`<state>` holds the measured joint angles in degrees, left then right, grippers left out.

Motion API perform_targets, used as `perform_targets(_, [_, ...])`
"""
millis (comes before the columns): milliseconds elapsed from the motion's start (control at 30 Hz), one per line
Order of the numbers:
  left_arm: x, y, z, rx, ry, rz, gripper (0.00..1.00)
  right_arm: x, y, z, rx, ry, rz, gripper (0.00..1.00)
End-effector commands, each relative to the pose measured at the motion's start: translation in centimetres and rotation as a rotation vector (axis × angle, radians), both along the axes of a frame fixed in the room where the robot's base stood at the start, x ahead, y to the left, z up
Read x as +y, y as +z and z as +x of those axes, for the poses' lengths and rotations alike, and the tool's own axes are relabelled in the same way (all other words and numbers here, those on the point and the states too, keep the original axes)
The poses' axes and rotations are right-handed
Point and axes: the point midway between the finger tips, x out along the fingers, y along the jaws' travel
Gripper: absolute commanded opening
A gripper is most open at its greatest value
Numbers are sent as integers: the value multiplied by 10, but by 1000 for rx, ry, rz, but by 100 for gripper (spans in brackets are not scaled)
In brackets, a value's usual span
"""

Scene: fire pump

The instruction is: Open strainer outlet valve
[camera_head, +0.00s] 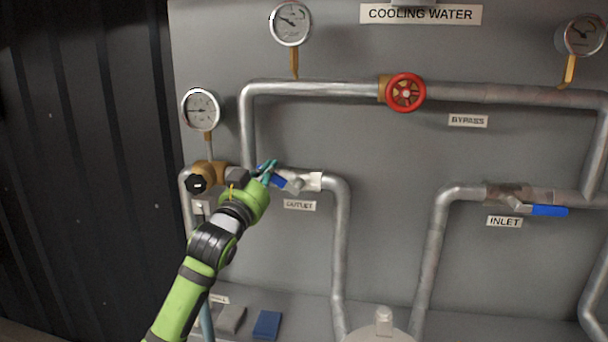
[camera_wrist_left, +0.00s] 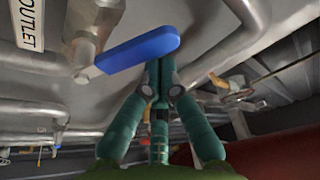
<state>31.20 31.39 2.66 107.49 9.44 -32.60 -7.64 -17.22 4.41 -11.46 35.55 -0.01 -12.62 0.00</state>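The outlet valve (camera_head: 295,185) sits on a short horizontal pipe above the OUTLET label (camera_head: 300,205). Its blue lever (camera_head: 279,182) points left in the head view, partly covered by my gripper. In the left wrist view the blue lever (camera_wrist_left: 140,50) crosses just ahead of my fingers. My left gripper (camera_head: 268,172) is at the lever's free end. Its teal fingers (camera_wrist_left: 160,68) come together there, and the lever hides their tips. I cannot tell whether the fingers hold the lever or only touch it. My right gripper is not in view.
A brown fitting with a black knob (camera_head: 197,183) and a gauge (camera_head: 201,109) are left of the valve. The red bypass wheel (camera_head: 405,92) is up right. The inlet valve's blue lever (camera_head: 549,210) lies along its pipe at right. The panel between outlet and inlet pipes is clear.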

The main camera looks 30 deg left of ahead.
Motion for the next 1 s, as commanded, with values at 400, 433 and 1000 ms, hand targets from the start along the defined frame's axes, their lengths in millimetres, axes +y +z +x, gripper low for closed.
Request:
perform_targets(400, [14, -22, -4, -85, -1, -335, 0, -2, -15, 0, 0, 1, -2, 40])
perform_targets(433, [14, -23, -4, -90, -1, -353, 0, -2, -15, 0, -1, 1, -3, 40])
perform_targets(1000, [19, -32, -5, -93, 0, -364, 0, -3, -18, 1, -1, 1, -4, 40])
